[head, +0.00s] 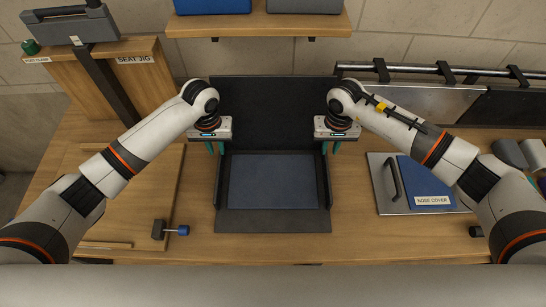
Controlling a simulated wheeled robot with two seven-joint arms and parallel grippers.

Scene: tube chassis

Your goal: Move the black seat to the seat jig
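The black seat (266,112) stands at the middle of the bench, with an upright back panel, low side walls and a dark blue-grey pad (272,181) on its base. My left gripper (215,148) is at the seat's left side and my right gripper (330,148) at its right side.
A blue nose cover (425,184) lies on a grey plate at right. A rail with black clamps (446,71) runs along the back right. A shelf (258,27) with blue and grey bins is above. A small blue-handled clamp (168,230) lies front left.

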